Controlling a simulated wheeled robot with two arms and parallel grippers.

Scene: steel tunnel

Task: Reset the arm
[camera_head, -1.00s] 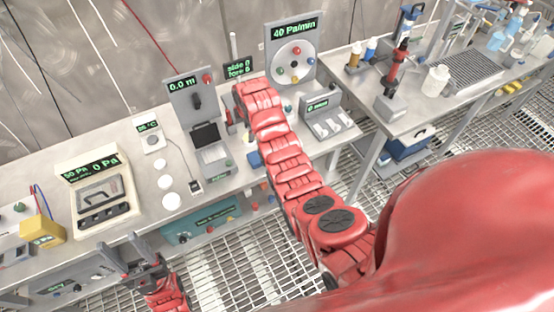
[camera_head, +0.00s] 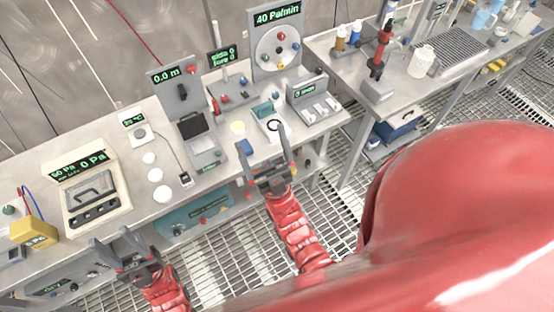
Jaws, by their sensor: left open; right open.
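My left gripper (camera_head: 117,248) is at the lower left in the head view, open and empty, in front of the bench's front edge. Its red wrist shows below it. My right gripper (camera_head: 265,147) is open near the middle, with its dark fingers pointing up toward the bench's front edge. Its red arm (camera_head: 296,228) comes up from below over the floor grating. I see nothing between the fingers of either gripper.
A steel bench (camera_head: 97,223) runs along the wall with a pressure meter (camera_head: 89,193), a dial panel (camera_head: 277,48) and a switch box (camera_head: 312,98). A second table (camera_head: 345,72) holds bottles and a red-topped stand (camera_head: 380,58). Open floor grating (camera_head: 232,257) lies in front.

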